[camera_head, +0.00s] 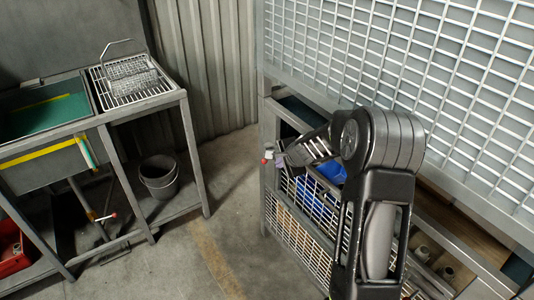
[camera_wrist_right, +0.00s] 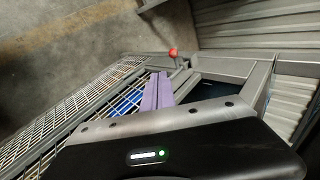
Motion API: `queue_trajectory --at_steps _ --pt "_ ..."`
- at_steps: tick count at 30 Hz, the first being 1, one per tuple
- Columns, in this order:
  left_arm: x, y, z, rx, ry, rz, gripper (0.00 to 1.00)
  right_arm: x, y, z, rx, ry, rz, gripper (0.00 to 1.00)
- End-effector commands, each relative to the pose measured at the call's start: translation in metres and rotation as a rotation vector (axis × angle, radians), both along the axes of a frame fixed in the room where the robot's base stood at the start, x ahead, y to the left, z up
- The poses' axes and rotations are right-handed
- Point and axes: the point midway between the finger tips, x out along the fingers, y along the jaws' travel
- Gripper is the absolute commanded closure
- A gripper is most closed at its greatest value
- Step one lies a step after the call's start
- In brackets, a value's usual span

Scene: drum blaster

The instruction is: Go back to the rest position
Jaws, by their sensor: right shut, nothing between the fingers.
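My right arm reaches in from the lower right in the head view, bent at a large dark joint. My right gripper (camera_head: 282,160) is at its far end, over the corner of the mesh-sided rack (camera_head: 297,233). In the right wrist view its purple fingers (camera_wrist_right: 158,91) are together with nothing between them. A small red knob (camera_head: 268,150) is close to the fingertips and also shows in the right wrist view (camera_wrist_right: 173,52). I cannot tell whether the fingers touch it. My left gripper is not in view.
A white grid panel (camera_head: 400,60) rises behind my right arm. Blue bins (camera_head: 318,195) sit inside the rack. At left stands a metal sink bench with a wire basket (camera_head: 130,78) on top and a bucket (camera_head: 159,177) below. The floor (camera_head: 190,260) between is clear.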

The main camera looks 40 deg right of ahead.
Motion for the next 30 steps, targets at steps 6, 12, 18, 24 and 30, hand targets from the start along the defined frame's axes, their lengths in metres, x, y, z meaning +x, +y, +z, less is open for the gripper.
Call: queue_trajectory --at_steps 6,12,18,24,30 --pt "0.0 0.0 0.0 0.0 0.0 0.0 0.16 0.0 0.0 0.0 -0.001 0.0 0.001 1.0" --pt "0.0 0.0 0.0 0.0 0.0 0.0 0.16 -0.01 -0.004 -0.013 -0.145 0.049 0.09 1.0" --pt "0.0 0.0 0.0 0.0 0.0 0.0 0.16 -0.044 0.066 -0.089 -0.312 0.202 0.402 1.0" --pt "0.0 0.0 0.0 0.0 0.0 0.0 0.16 -0.106 0.19 -0.172 -0.399 0.305 0.852 1.0" --pt "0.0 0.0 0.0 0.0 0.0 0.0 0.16 -0.2 0.314 -0.221 -0.38 0.31 1.284 1.0"
